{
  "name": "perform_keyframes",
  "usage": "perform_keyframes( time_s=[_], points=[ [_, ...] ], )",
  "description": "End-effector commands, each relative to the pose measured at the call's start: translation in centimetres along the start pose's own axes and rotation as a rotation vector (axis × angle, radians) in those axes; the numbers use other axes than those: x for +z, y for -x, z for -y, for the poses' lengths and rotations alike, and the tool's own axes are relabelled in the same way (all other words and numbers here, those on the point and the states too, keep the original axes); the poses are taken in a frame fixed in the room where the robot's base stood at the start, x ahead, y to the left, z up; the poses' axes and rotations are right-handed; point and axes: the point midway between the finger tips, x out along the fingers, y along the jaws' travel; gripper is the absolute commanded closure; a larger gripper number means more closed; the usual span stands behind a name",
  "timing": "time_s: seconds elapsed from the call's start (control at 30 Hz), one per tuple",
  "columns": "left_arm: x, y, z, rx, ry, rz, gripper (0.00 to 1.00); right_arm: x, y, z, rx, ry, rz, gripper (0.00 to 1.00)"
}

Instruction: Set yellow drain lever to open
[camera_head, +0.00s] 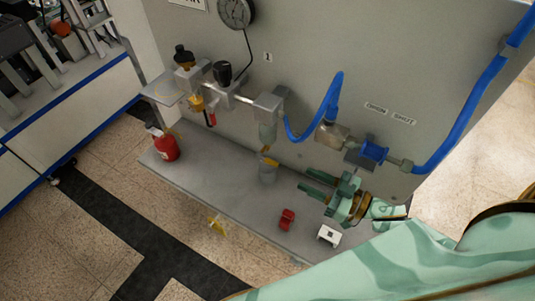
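A small yellow lever (270,161) shows at the lower end of the filter bowl (267,134), just above a grey cup (267,175) on the shelf. It is too small to tell its exact setting. My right gripper (316,184) comes in from the right, above the shelf, to the right of the lever and apart from it. Its two green fingers point left and stand apart with nothing seen between them. My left gripper is not in view.
The grey panel carries a gauge (236,12), a red-handled valve (211,118) and blue hoses (330,100). On the shelf (225,180) are a red extinguisher (166,149), a red block (287,219) and a white block (329,236). Another yellow piece (217,225) shows at the shelf's front edge.

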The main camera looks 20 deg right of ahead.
Motion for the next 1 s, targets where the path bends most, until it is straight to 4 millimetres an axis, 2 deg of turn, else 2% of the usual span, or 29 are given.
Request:
perform_keyframes(
  time_s=[0.3,0.5,0.7,0.97,1.0],
  points=[
    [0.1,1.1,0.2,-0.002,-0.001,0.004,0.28,-0.3,-8.2,-0.1,0.002,0.003,-0.003,0.65],
    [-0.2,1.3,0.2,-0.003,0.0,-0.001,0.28,-0.1,-11.8,-0.1,0.004,0.002,-0.001,0.65],
    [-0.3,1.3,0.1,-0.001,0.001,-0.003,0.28,0.0,-13.2,-0.1,0.002,0.002,0.001,0.65],
    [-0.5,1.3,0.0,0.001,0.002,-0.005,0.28,0.0,-13.3,-0.1,0.002,0.002,0.001,0.65],
    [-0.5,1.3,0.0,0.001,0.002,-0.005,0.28,0.0,-13.3,-0.1,0.002,0.002,0.001,0.76]
  ],
)
